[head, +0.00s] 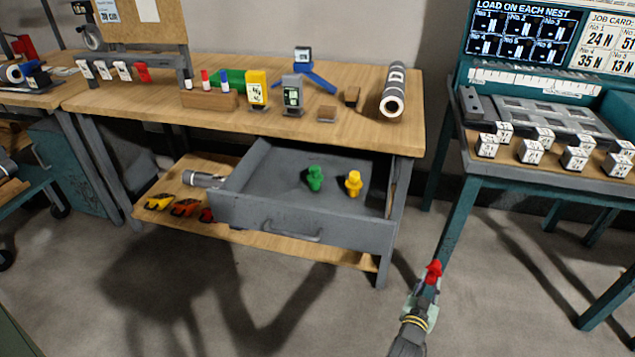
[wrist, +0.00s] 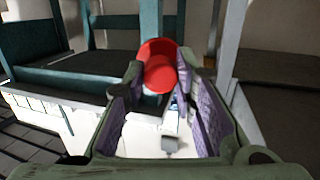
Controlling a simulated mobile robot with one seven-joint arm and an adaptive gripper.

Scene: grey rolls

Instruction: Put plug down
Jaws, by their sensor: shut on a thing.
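My gripper (head: 429,286) is shut on a red plug (head: 433,271) and holds it in the air over the floor, in front and to the right of the bench. In the wrist view the red plug (wrist: 159,68) sits between the fingertips, its round end facing the camera. A green plug (head: 315,178) and a yellow plug (head: 354,183) stand in the open grey drawer (head: 270,212) of the bench. The gripper is apart from the drawer.
The wooden bench (head: 350,126) holds a grey roll (head: 392,92), small boxes and gauges. A teal station (head: 455,215) with several white marked blocks stands at the right. The drawer sticks out from the bench front. The drawer's floor has free room around the plugs.

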